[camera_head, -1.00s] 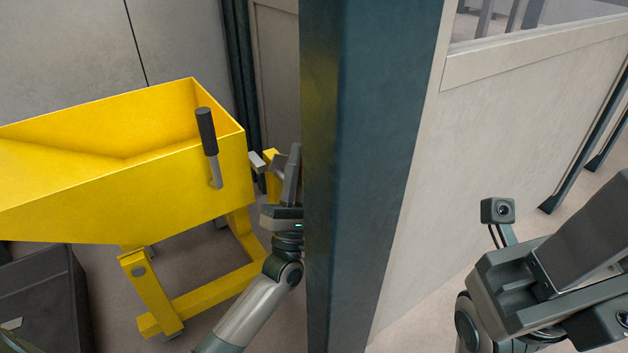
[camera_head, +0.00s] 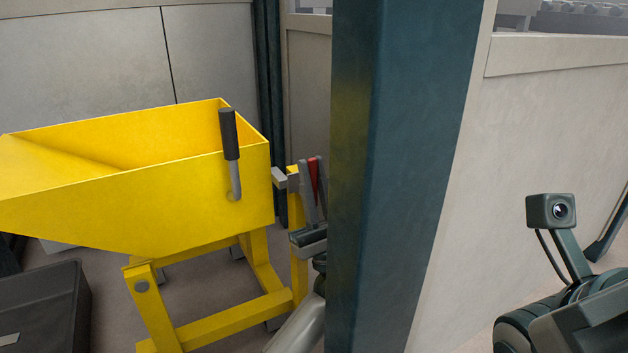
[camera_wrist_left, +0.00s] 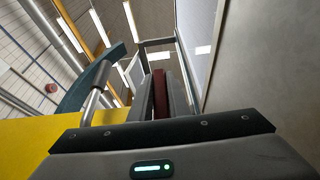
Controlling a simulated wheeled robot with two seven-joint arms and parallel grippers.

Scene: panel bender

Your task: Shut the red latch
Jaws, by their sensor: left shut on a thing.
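The red latch (camera_head: 313,176) shows as a narrow red strip beside the yellow hopper, just left of the dark post. My left gripper (camera_head: 312,188) is shut on it, one finger on each side. In the left wrist view the latch (camera_wrist_left: 161,94) stands upright between the two grey fingers of my left gripper (camera_wrist_left: 163,90). Most of the latch is hidden by the fingers. Of my right arm, only the wrist with its small camera shows at the lower right; its fingers are out of the frame.
The yellow tipping hopper (camera_head: 150,205) with a black-gripped lever (camera_head: 229,140) stands left of my left gripper. A dark teal post (camera_head: 400,180) stands close on its right and hides part of my arm. A dark case (camera_head: 45,305) lies lower left.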

